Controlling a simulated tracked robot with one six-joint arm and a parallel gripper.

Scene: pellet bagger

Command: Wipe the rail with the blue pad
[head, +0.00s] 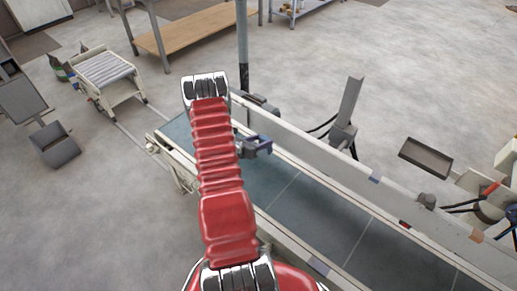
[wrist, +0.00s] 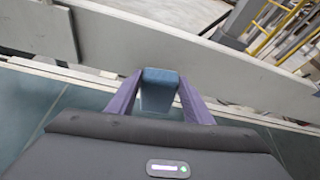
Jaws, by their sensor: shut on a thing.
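My gripper (head: 260,147) is over the conveyor belt, close to the near face of the long pale rail (head: 330,171). In the wrist view the two purple fingers (wrist: 159,100) are shut on the blue pad (wrist: 158,93), one on each side. The pad points toward the rail (wrist: 235,73), which crosses the view behind it. I cannot tell whether the pad touches the rail. In the head view the pad is too small to make out apart from the gripper.
The dark teal belt (head: 290,192) lies below my gripper. A grey upright post (head: 350,105) and a dark pole (head: 242,45) stand beyond the rail. A roller cart (head: 107,72) stands at the upper left. Open floor (head: 70,215) lies left of the conveyor.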

